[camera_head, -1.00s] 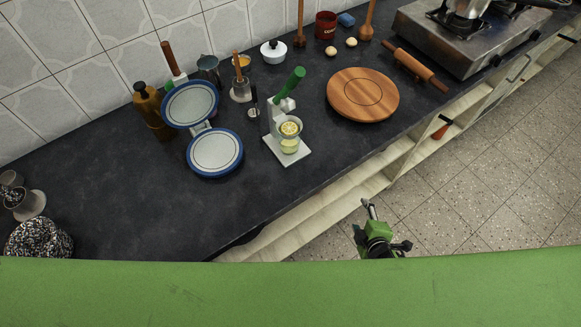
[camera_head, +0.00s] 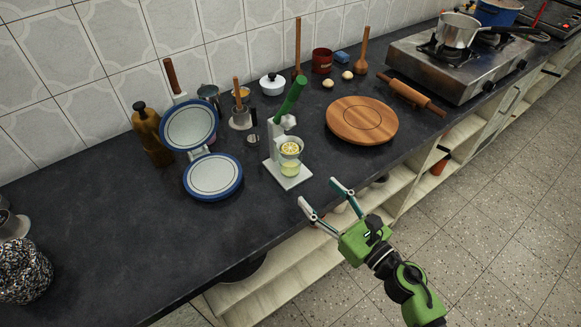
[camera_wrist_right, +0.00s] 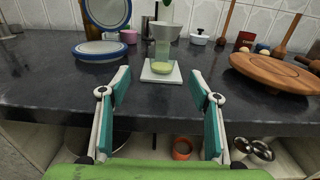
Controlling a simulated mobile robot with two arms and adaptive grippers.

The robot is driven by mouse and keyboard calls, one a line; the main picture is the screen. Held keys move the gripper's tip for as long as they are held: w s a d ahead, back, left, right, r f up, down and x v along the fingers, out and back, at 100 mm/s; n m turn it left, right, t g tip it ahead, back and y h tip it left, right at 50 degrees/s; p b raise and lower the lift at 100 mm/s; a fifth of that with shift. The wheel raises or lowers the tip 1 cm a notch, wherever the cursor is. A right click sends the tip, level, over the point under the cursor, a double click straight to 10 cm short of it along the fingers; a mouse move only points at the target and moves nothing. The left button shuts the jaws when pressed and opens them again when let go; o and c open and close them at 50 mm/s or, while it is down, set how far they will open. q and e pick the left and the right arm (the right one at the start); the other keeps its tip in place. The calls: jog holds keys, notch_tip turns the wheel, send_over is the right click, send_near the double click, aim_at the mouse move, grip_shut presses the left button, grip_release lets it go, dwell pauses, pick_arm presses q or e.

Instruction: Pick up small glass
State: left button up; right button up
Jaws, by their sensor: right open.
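The small glass (camera_head: 290,169) stands on the white base of a citrus press (camera_head: 287,176), under its cup with a lemon half. It seems to hold some pale yellow-green liquid. In the right wrist view the small glass (camera_wrist_right: 162,67) sits straight ahead, between and beyond my fingertips. My right gripper (camera_head: 318,192) is open and empty, just off the counter's front edge and in front of the press. In the wrist view its two teal-padded fingers (camera_wrist_right: 160,85) are spread wide. My left gripper is not in view.
A round wooden board (camera_head: 362,120) lies right of the press. A blue-rimmed round waffle-iron-like appliance (camera_head: 213,176) stands open to the left. A metal stove (camera_head: 462,62) is at the back right. Open shelves lie below the counter edge.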

aim_at(297, 167)
jog(key=p+x, duration=0.1)
jog(key=x, duration=0.6)
jog(key=shift+d, duration=0.1)
jog(key=shift+w+a+r+p, duration=0.1)
jog(key=shift+w+a+p, duration=0.2)
jog(key=shift+w, duration=0.2)
jog(key=x, duration=0.4)
jog(key=shift+w+p, duration=0.25)
jog(key=shift+p, duration=0.15)
jog(key=shift+d, duration=0.1)
jog(key=c, duration=1.2)
